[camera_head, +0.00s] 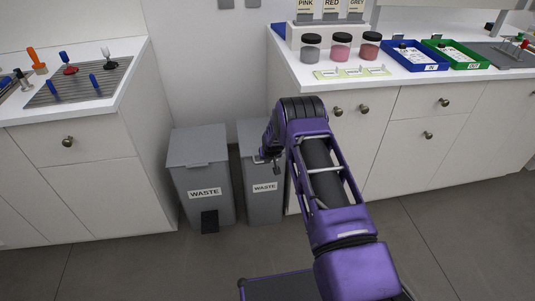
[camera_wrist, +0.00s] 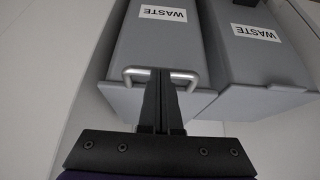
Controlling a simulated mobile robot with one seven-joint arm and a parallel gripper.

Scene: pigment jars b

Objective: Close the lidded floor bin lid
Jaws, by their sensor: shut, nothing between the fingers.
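Two grey bins marked WASTE stand side by side on the floor in the head view. The wider left bin (camera_head: 203,182) has a black pedal at its foot, and its lid (camera_head: 197,147) appears to lie flat on top. The narrower right bin (camera_head: 265,205) has its top partly hidden by my arm. In the wrist view, turned upside down, the narrower bin (camera_wrist: 155,45) shows a metal bar handle (camera_wrist: 187,77); the wider bin's lid (camera_wrist: 262,101) is to its right. My gripper (camera_wrist: 160,74) is shut and empty, its fingertips overlapping the handle; I cannot tell whether they touch.
A left counter (camera_head: 120,100) holds a rack with tools. The right counter (camera_head: 300,84) carries several jars, a blue tray (camera_head: 416,57) and a green tray (camera_head: 455,55). White cabinets flank the bins. Floor (camera_head: 130,262) in front is clear.

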